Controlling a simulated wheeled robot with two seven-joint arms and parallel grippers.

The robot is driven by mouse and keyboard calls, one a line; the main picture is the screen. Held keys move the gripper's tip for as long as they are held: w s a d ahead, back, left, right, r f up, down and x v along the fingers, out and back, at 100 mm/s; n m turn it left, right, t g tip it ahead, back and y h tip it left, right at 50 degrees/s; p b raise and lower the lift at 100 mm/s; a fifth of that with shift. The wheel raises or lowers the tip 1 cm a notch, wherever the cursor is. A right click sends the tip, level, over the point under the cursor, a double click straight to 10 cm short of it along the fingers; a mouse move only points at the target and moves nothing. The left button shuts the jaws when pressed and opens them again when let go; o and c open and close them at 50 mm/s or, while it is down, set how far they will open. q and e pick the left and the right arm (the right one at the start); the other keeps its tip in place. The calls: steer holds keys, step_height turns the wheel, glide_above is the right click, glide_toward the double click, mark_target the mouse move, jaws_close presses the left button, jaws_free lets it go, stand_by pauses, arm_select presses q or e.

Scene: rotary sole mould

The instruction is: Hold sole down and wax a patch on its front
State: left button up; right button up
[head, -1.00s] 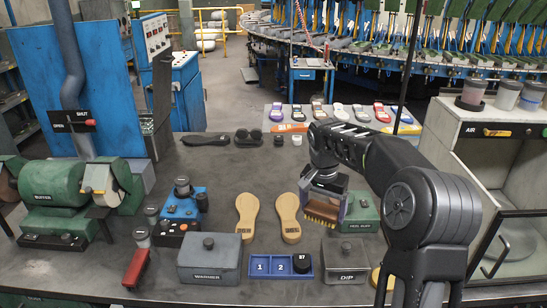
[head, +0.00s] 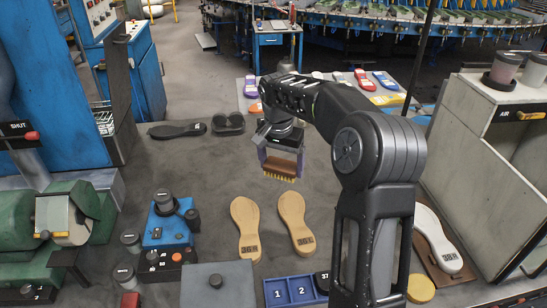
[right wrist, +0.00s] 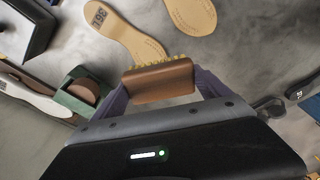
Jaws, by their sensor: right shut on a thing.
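Two tan soles lie flat on the grey bench in the head view, the left one (head: 246,228) and the right one (head: 296,222). They also show at the top of the right wrist view, one marked 36 L (right wrist: 120,38) and the other cut off by the edge (right wrist: 192,14). My right gripper (head: 281,160) is shut on a brush, a brown wooden block (right wrist: 158,82) with yellow bristles (head: 279,178) pointing down. It holds the brush above the bench, just beyond the toe ends of the tan soles, touching neither. My left gripper is out of view.
A white sole (head: 438,238) lies on a brown board at the right. A black sole (head: 178,130) lies at the back left. A blue tray (head: 292,291), a grey lidded box (head: 217,285) and a blue device (head: 168,228) stand in front. Bench left of the brush is clear.

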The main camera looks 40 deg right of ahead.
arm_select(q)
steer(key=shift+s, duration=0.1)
arm_select(e)
steer(key=shift+s, duration=0.1)
steer(key=shift+f, duration=0.1)
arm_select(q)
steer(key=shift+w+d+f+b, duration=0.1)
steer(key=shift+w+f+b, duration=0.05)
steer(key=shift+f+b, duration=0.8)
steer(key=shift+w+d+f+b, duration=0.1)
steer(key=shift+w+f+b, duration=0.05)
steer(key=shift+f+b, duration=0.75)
arm_select(e)
steer(key=shift+f, duration=2.45)
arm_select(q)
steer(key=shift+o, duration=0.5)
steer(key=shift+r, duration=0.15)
